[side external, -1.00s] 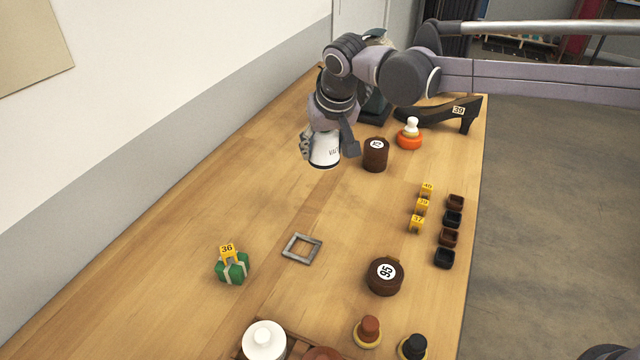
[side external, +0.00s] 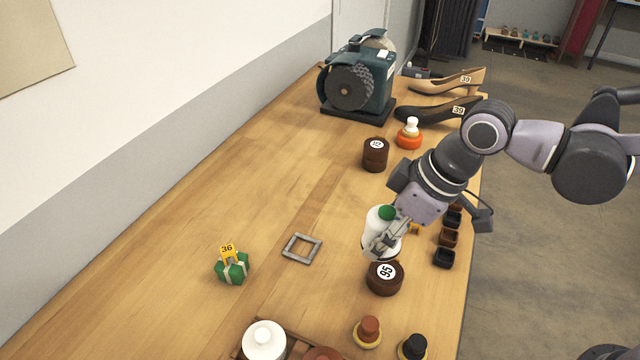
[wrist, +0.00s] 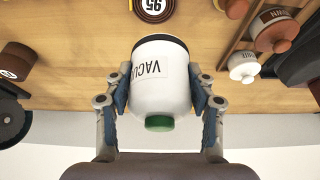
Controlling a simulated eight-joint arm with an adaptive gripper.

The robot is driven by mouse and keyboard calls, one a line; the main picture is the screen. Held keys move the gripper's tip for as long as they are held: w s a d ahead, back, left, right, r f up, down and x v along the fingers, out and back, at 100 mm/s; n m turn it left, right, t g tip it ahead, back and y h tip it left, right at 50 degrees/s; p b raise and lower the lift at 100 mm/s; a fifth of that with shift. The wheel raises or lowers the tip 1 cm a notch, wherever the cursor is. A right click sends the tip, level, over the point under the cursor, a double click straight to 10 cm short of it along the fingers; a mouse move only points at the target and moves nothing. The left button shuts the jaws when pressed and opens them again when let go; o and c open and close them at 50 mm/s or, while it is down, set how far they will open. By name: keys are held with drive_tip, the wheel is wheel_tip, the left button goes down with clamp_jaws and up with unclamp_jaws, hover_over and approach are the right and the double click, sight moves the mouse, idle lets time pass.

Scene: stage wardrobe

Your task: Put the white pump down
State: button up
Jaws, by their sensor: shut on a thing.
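The white pump (side external: 376,224) is a white cylinder with a green cap and a dark band at its base. In the wrist view the pump (wrist: 160,78) shows the letters "VACU". My gripper (side external: 384,242) is shut on its sides, one finger on each in the wrist view (wrist: 160,92). In the side view the pump is slightly tilted, green cap up, and appears held above the table (side external: 190,215). It overlaps the far edge of a brown tin marked 95 (side external: 385,279); whether they touch I cannot tell.
A grey square frame (side external: 302,248) lies flat to the pump's left. A green block with a yellow 36 tag (side external: 232,267) is farther left. Small dark trays (side external: 445,257) line the right. Another brown tin (side external: 375,155) and a grinder (side external: 357,82) stand behind. The table's left-middle is clear.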

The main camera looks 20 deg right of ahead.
drive_tip(key=s+a+f, duration=0.1)
drive_tip(key=a+f, duration=0.1)
drive_tip(key=a, duration=0.1)
drive_tip(key=s+a+f, duration=0.1)
drive_tip(key=a+f, duration=0.1)
drive_tip(key=a, duration=0.2)
drive_tip(key=s+a+f, duration=0.1)
drive_tip(key=a+f, duration=0.1)
drive_tip(key=a, duration=0.1)
drive_tip(key=shift+s+a+f, duration=0.2)
drive_tip(key=shift+a+f, duration=0.15)
drive_tip(key=shift+f, duration=2.05)
drive_tip(key=shift+f, duration=0.15)
drive_tip(key=o, duration=1.4)
drive_tip(key=shift+o, duration=0.2)
